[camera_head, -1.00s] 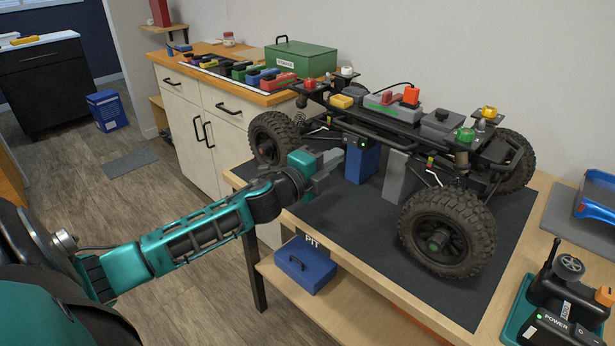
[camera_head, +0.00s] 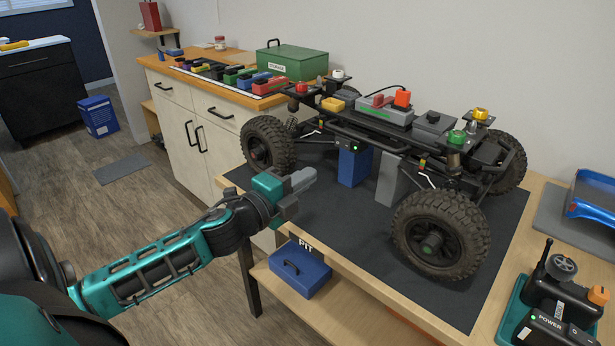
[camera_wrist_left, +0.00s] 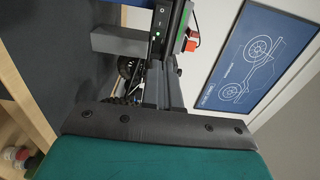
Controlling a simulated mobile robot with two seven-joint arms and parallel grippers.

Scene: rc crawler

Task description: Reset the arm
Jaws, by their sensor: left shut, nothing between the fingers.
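My left arm comes in from the left in the head view. Its gripper (camera_head: 302,180) is shut and empty, above the front left edge of the dark mat (camera_head: 345,232), apart from the crawler. The RC crawler chassis (camera_head: 372,125) stands on the mat, raised on a blue block (camera_head: 354,166) and a grey block (camera_head: 390,180), with big black tyres. A small green light shows on its side. My right gripper is not in view.
A radio controller (camera_head: 562,295) stands on a teal tray at the right. A blue body shell (camera_head: 596,195) lies behind it. A blue toolbox (camera_head: 300,270) sits on the lower shelf. A green storage box (camera_head: 292,62) and coloured packs stand on the cabinet.

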